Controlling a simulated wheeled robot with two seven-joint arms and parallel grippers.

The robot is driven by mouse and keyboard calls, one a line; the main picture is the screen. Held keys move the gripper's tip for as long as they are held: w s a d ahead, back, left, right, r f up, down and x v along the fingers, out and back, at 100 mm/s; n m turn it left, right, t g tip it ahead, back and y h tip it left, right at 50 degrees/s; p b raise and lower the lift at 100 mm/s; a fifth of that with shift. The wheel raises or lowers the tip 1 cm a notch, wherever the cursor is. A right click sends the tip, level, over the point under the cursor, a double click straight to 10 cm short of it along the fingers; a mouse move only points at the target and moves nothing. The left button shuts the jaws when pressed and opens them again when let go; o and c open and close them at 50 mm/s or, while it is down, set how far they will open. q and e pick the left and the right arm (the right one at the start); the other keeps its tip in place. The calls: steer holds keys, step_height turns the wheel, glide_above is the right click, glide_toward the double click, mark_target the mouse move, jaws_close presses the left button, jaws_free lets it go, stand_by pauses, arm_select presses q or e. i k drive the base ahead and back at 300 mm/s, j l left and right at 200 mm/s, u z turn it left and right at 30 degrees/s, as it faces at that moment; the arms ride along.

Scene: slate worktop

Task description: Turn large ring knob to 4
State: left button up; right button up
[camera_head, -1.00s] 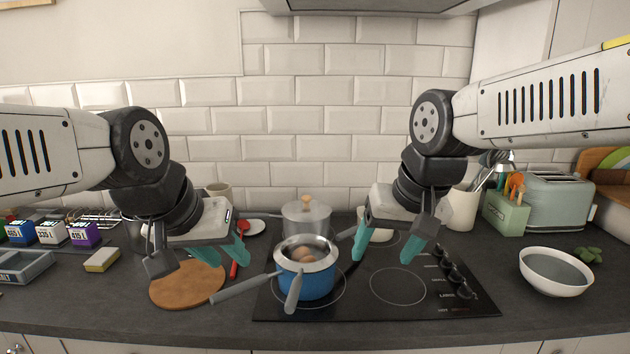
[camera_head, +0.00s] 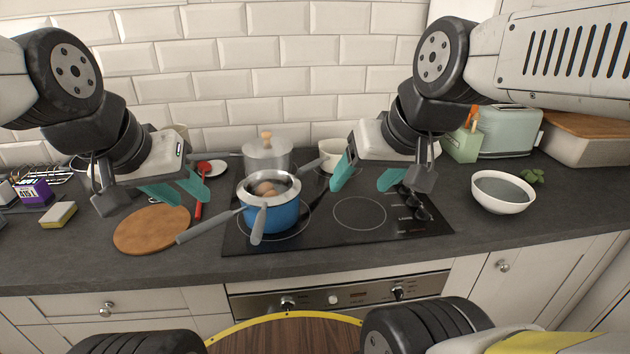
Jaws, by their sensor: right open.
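The black hob (camera_head: 300,240) has a column of dark knobs along its right side. The front knob (camera_head: 422,213) has a label beside it that seems to read LARGE; its pointer and numbers are too small to read. My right gripper (camera_head: 361,182) is open and empty above the hob's rear right part, left of the knobs. Its hand partly covers the rear knobs. My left gripper (camera_head: 182,196) has its teal fingers apart and empty, above the worktop near the round wooden board.
A blue pot (camera_head: 270,217) with eggs stands on the front left ring, its handles sticking out. A lidded pot (camera_head: 267,158) and a white pot (camera_head: 333,154) stand behind. A wooden board (camera_head: 152,229) lies left, a white bowl (camera_head: 503,192) right. The front right ring (camera_head: 359,214) is bare.

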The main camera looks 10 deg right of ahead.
mark_target(423, 215)
steer(key=z, duration=1.25)
steer(key=i+l+u, duration=0.15)
steer(key=i, duration=0.1)
